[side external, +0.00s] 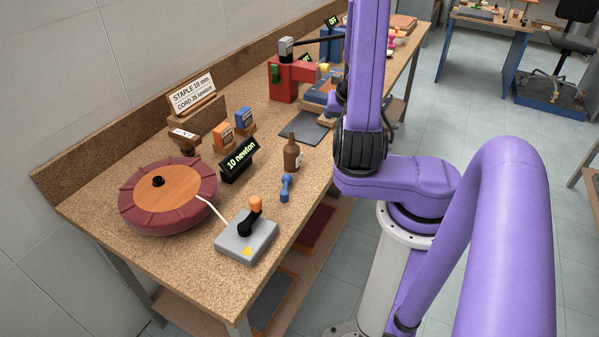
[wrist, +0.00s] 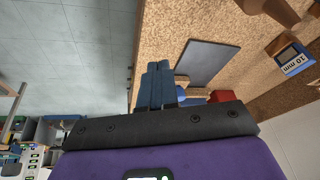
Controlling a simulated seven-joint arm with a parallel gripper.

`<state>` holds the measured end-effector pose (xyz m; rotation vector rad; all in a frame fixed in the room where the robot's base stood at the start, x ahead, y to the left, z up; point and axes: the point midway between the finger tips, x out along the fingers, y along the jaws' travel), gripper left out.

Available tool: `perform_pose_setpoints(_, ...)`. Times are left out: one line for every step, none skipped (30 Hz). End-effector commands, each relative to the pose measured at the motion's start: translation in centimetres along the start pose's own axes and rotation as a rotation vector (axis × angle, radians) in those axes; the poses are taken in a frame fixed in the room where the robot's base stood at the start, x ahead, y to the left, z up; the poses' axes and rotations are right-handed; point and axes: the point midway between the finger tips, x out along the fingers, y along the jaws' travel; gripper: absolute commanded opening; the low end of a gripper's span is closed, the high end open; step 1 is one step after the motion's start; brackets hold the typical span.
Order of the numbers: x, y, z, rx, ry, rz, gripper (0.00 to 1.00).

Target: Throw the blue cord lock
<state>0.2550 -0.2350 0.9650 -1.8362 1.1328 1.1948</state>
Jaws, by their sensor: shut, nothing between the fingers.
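A white cord runs from a round maroon cushion (side external: 168,207) with a wooden top to a grey box (side external: 247,242). I see no blue on this box. A small blue double-ended piece (side external: 286,188) lies beside it; I cannot tell whether it is the cord lock. My gripper (wrist: 155,70) is shut and empty in the wrist view, over the bench's edge. In the side view it is not clearly seen; my arm covers that area.
A brown bottle (side external: 292,153), a "10 newton" display (side external: 239,160), and orange and blue blocks (side external: 243,120) stand behind the box. A dark mat (side external: 305,128) and a red machine (side external: 287,80) are further back; the mat also shows in the wrist view (wrist: 208,62).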

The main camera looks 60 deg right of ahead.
Motion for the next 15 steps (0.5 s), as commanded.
perform_pose_setpoints(-0.5, -0.8, 0.6, -0.132, 0.000, -0.039, 0.00)
perform_pose_setpoints(-0.8, -1.2, 1.0, -0.212, -0.002, -0.062, 0.00)
perform_pose_setpoints(-1.1, -1.8, 1.6, -0.320, -0.006, -0.093, 0.00)
perform_pose_setpoints(-1.4, -2.2, 2.2, -0.400, -0.009, -0.116, 0.00)
perform_pose_setpoints(-1.7, -2.6, 2.7, -0.481, -0.014, -0.139, 0.00)
perform_pose_setpoints(-2.1, -3.1, 3.6, -0.587, -0.021, -0.171, 0.00)
perform_pose_setpoints(-2.4, -3.4, 4.2, -0.664, -0.026, -0.194, 0.00)
perform_pose_setpoints(-2.8, -3.6, 4.9, -0.741, -0.032, -0.216, 0.00)
perform_pose_setpoints(-3.1, -3.9, 5.8, -0.836, -0.042, -0.245, 0.00)
perform_pose_setpoints(-3.4, -4.0, 6.5, -0.903, -0.050, -0.265, 0.00)
perform_pose_setpoints(-3.7, -4.1, 7.1, -0.966, -0.057, -0.285, 0.00)
perform_pose_setpoints(-4.0, -4.2, 7.9, -1.041, -0.066, -0.308, 0.00)
perform_pose_setpoints(-4.3, -4.3, 8.4, -1.091, -0.073, -0.324, 0.00)
perform_pose_setpoints(-4.5, -4.3, 8.8, -1.135, -0.080, -0.338, 0.00)
perform_pose_setpoints(-4.7, -4.3, 9.4, -1.185, -0.088, -0.354, 0.00)
